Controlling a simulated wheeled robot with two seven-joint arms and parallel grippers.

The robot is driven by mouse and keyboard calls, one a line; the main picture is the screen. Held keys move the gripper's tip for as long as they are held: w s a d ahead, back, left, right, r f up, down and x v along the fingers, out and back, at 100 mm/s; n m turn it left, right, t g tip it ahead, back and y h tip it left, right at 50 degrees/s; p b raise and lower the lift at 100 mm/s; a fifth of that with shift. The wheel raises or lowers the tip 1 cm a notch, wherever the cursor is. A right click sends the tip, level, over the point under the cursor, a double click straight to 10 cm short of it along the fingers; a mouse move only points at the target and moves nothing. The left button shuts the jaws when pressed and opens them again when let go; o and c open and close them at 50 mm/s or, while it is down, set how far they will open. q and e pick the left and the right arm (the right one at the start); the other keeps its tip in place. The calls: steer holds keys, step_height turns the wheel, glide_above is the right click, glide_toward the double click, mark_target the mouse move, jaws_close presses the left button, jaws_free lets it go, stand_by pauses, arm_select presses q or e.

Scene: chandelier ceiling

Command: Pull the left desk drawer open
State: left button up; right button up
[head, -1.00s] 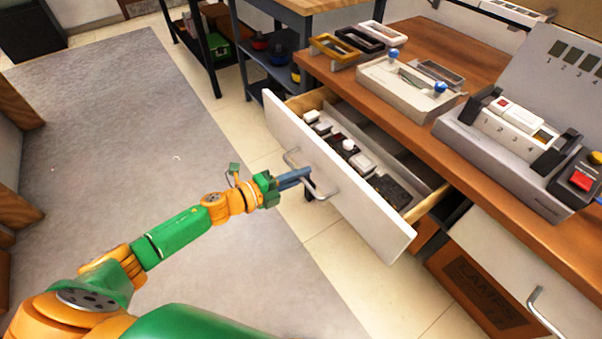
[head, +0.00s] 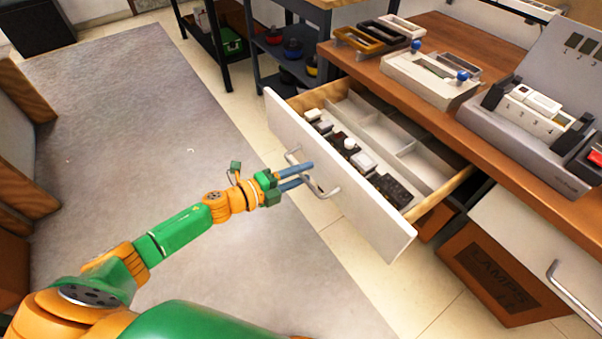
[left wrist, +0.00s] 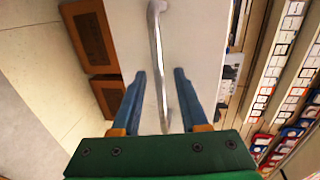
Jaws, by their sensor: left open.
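The left desk drawer (head: 335,170) stands well out from the wooden desk (head: 500,130), with a white front and pale wooden sides. Its bent metal handle (head: 328,192) is on the front; it also shows in the left wrist view (left wrist: 157,50). My left gripper (head: 308,174) is at the handle with its two blue fingers apart. In the left wrist view the handle bar runs between the fingers (left wrist: 160,75), with gaps on both sides. Inside the drawer are several white and dark parts (head: 363,161) and light dividers. My right gripper is not in view.
A closed white drawer with a handle (head: 565,290) is at the right. A brown box marked LAMPS (head: 500,278) is under the desk. Trays and a grey fixture (head: 530,135) stand on top. Floor and grey rug (head: 120,110) lie clear left of the drawer.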

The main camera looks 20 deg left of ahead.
arm_select(q)
steer(key=shift+s+a, duration=0.1)
steer(key=v, duration=0.6)
steer(key=shift+s+a, duration=0.25)
steer(key=shift+s, duration=0.1)
